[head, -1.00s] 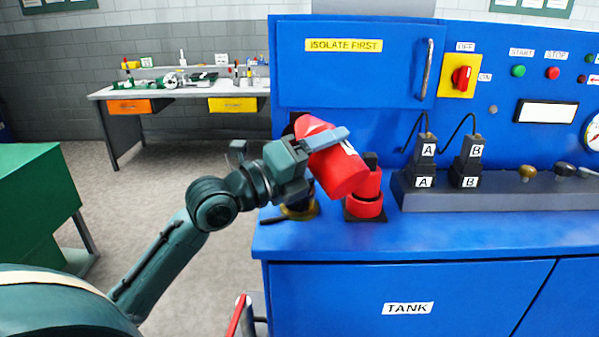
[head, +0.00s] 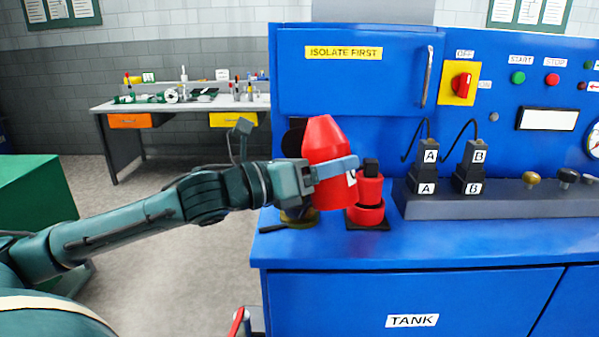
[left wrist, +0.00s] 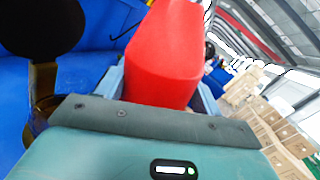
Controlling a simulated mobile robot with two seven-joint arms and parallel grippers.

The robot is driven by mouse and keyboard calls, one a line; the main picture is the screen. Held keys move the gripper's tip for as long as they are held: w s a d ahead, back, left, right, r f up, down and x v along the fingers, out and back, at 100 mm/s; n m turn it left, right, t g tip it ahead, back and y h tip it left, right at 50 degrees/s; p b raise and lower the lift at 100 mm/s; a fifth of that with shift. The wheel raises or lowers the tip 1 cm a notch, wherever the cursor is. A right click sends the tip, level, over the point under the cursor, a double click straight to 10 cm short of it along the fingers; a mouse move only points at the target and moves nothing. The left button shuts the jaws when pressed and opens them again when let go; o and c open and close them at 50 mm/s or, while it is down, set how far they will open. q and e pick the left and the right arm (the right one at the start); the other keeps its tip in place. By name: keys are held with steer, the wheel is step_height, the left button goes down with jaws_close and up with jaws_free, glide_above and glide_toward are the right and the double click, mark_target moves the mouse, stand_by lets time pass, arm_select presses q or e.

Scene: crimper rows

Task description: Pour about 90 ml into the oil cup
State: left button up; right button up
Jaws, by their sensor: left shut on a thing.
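My left gripper (head: 335,170) is shut around the side of a red bottle (head: 325,140) with a narrowing top. The bottle is close to upright, leaning slightly left, in the air above the blue bench's left end. In the left wrist view the red bottle (left wrist: 165,60) fills the space between the fingers. A brass cup (head: 298,217), probably the oil cup, stands on the bench below and is partly hidden by the gripper and bottle. The brass also shows in the left wrist view (left wrist: 42,85), beside a black disc (left wrist: 42,22). No liquid is visible. My right gripper is out of view.
A red and black fixture (head: 368,214) stands just right of the held bottle. Black plugs (head: 428,165) marked A and B sit on a grey strip farther right. The blue bench front (head: 480,243) is clear. A workbench (head: 180,106) stands far behind.

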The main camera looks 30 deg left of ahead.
arm_select(q)
steer(key=shift+s+d+f+m+b, duration=0.1)
steer(key=shift+d+f+m+b, duration=0.05)
steer(key=shift+f+m, duration=0.3)
steer(key=shift+d+f+m+b, duration=0.15)
steer(key=shift+f+m, duration=0.2)
steer(key=shift+m, duration=0.2)
steer(key=shift+d+f+m+g+p, duration=0.2)
steer(key=shift+m+g+p, duration=0.1)
steer(key=shift+m+p, duration=0.5)
steer(key=shift+f+m, duration=0.15)
steer(key=shift+m, duration=0.15)
steer(key=shift+s, duration=0.1)
